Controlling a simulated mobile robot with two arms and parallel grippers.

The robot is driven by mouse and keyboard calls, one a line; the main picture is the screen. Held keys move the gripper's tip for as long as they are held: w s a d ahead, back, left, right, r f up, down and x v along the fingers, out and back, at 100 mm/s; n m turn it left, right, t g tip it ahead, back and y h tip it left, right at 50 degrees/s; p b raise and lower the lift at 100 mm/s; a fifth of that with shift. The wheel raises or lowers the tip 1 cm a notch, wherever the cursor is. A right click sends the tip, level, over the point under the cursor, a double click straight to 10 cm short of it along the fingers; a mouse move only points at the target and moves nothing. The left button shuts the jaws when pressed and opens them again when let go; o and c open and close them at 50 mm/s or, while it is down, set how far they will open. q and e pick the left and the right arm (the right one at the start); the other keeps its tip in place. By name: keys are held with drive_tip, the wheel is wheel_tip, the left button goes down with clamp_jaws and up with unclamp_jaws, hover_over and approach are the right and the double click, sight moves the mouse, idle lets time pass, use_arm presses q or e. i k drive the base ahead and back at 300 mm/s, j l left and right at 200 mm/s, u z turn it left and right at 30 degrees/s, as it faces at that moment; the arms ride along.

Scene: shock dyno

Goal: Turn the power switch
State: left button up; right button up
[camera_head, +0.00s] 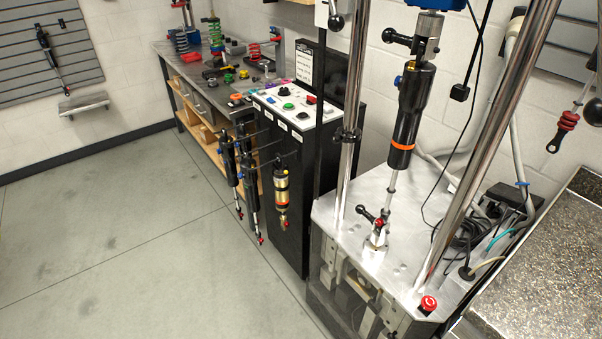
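A black control cabinet (285,205) stands against the wall left of the shock dyno. Its white top panel (318,114) carries small controls: a black knob (283,91), a green button (288,106), a red control (311,98) and other dark knobs. The panel's labels are too small to read, so I cannot tell which control is the power switch or how it is set. Neither of my grippers is in view.
The dyno's metal base (345,210) holds chrome columns, a mounted black shock (407,115) and a red stop button (428,304). Several shocks hang from the cabinet's front, including a gold one (281,185). A cluttered workbench (185,75) stands behind. The floor (120,240) at left is clear.

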sight(310, 100)
drive_tip(key=z, duration=0.3)
drive_tip(key=i+j+z, duration=0.1)
drive_tip(key=j+z, duration=0.15)
drive_tip(key=i+j+z, duration=0.1)
drive_tip(key=j+z, duration=0.2)
drive_tip(key=j, duration=0.15)
drive_tip(key=j+z, duration=0.25)
drive_tip(key=i+j, duration=0.05)
drive_tip(key=j, duration=0.05)
